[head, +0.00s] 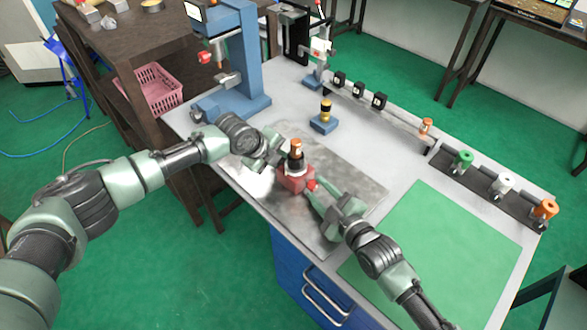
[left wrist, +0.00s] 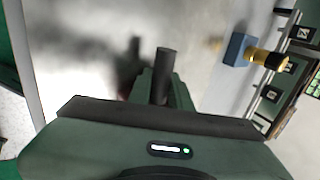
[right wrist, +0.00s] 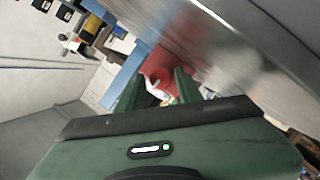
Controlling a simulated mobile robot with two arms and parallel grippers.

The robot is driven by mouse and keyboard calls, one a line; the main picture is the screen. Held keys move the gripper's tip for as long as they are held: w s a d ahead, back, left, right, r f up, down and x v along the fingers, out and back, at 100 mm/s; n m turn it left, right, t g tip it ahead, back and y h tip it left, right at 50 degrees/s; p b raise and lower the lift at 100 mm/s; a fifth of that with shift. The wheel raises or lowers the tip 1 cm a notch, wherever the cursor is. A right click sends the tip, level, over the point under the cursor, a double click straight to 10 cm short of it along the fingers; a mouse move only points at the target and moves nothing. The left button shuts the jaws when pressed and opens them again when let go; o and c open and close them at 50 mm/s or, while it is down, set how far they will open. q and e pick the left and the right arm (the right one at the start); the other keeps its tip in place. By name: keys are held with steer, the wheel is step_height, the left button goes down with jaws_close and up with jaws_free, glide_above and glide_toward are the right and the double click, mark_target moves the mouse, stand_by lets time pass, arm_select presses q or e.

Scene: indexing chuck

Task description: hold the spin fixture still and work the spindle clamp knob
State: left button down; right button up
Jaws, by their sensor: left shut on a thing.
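The spin fixture (head: 296,161) stands on a grey metal plate, with a red base, a dark body and a copper-coloured top. My left gripper (head: 278,154) is at its left side. In the left wrist view a dark post (left wrist: 165,75) stands between the fingers, which are shut on it; I take it for part of the fixture. A small red knob (head: 311,184) sticks out at the right of the base. My right gripper (head: 310,190) is at this knob with its fingers apart. In the right wrist view red parts (right wrist: 168,68) show between and beyond the fingertips; contact is unclear.
A blue block with a black and yellow post (head: 324,117) stands behind the fixture. A blue machine column (head: 238,50) is at the back left. A dark rack with several coloured spools (head: 500,186) is at the right. A bare green mat (head: 435,245) lies front right.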

arm_select(q)
steer(key=shift+f, duration=0.1)
arm_select(e)
steer(key=v, duration=0.7)
arm_select(q)
steer(key=c, duration=1.3)
jaws_free()
steer(key=shift+o, duration=0.5)
arm_select(e)
steer(key=shift+d, duration=0.1)
arm_select(q)
steer(key=shift+s+f, duration=0.1)
steer(key=shift+f, duration=0.05)
steer(key=shift+a, duration=0.1)
steer(key=v, duration=1.2)
steer(key=shift+r, duration=0.3)
